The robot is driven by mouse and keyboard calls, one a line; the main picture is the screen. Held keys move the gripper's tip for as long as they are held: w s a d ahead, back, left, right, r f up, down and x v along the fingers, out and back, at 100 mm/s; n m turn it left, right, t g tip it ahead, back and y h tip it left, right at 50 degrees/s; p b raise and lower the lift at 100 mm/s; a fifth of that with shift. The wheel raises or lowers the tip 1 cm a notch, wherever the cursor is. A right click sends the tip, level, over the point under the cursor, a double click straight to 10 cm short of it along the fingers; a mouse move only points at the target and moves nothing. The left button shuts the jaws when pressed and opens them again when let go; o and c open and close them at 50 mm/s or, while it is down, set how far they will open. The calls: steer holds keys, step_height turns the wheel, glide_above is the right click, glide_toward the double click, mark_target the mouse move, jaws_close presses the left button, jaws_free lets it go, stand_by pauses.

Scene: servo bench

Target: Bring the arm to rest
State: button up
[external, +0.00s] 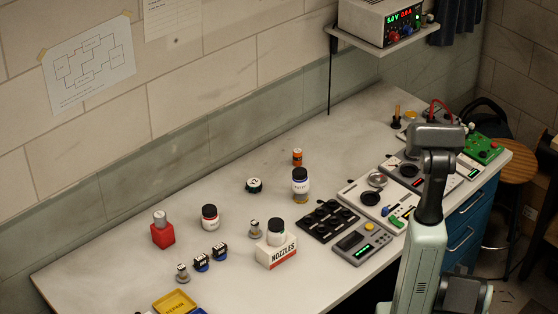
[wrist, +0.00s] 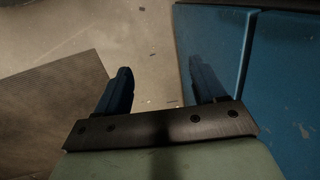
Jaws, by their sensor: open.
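My gripper (wrist: 163,84) is open, its two dark blue fingers spread apart with nothing between them in the wrist view. Below the fingers is bare floor (wrist: 150,40), with a few small flecks on it. The blue cabinet front (wrist: 285,85) is close by on the right, behind the right finger. In the external view my arm stands at the right, in front of the workbench (external: 110,255). I cannot make out the fingertips there.
A power supply (external: 380,20) sits on a wall shelf. A stool (external: 517,168) stands right. A ribbed mat (wrist: 50,115) lies on the floor.

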steer(key=s+a+r+n+g, duration=0.1)
steer(key=s+a+n+g, duration=0.2)
steer(key=s, duration=0.7)
steer(key=s+a+r+n+g+h, duration=0.1)
steer(key=s+a+n+g, duration=0.3)
steer(key=s, duration=0.7)
steer(key=shift+a+r+n+g+h, duration=0.15)
steer(key=shift+r+n+g+h, duration=0.2)
steer(key=shift+n, duration=0.45)
steer(key=shift+s, duration=0.1)
